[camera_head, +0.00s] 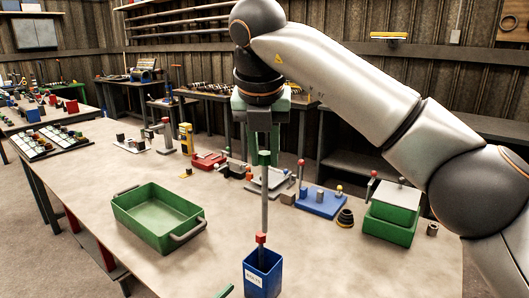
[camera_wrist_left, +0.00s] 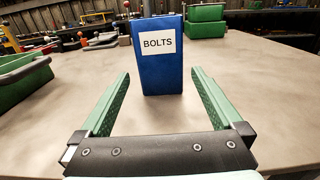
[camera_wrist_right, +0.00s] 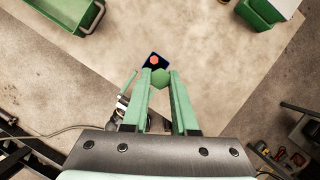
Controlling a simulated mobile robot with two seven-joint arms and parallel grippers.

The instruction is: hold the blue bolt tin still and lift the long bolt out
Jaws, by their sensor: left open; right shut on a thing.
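The blue bolt tin (camera_head: 262,278) stands upright at the table's near edge; its BOLTS label faces the left wrist view (camera_wrist_left: 158,75). My right gripper (camera_head: 264,153) is high above the tin, shut on the green head of the long bolt (camera_head: 264,200). The bolt hangs upright, its grey shaft pointing down to the tin. A red bolt head (camera_head: 261,238) shows above the tin's mouth, also in the right wrist view (camera_wrist_right: 154,60). I cannot tell whether the long bolt's lower end clears the rim. My left gripper (camera_wrist_left: 160,82) is open, facing the tin, fingers apart from its sides.
A green tray with handles (camera_head: 160,215) stands left of the tin. A blue block with pegs (camera_head: 320,202), a dark round part (camera_head: 345,218) and a green box (camera_head: 390,220) stand to the right. Bare tabletop lies between the tray and tin.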

